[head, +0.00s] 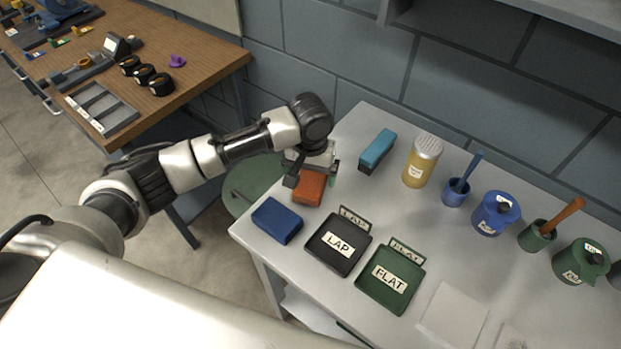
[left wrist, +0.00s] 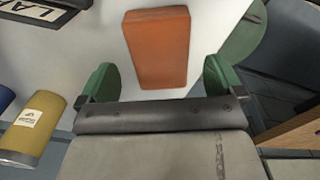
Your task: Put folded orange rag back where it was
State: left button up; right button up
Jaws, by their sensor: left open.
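The folded orange rag (head: 309,188) lies on the light table near its left edge, between a blue folded rag and a teal block. In the left wrist view the orange rag (left wrist: 158,47) lies flat ahead of the fingers, roughly between their lines. My left gripper (head: 313,174) is over the far part of the rag; its arm hides some of that area. In the left wrist view its two green fingertips (left wrist: 160,82) are wide apart with nothing held between them. My right gripper is not in view.
A blue folded rag (head: 277,220), a teal block (head: 377,151), a yellow shaker can (head: 421,161), a black LAP tray (head: 338,244) and a green FLAT tray (head: 390,278) stand close by. Blue and green pots line the right. A wooden bench (head: 200,50) is at the left.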

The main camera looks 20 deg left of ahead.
aim_at(311, 181)
pick_arm(q)
notch_tip(311, 181, up, 9)
jog(key=shift+b, duration=0.45)
dwell(0.3)
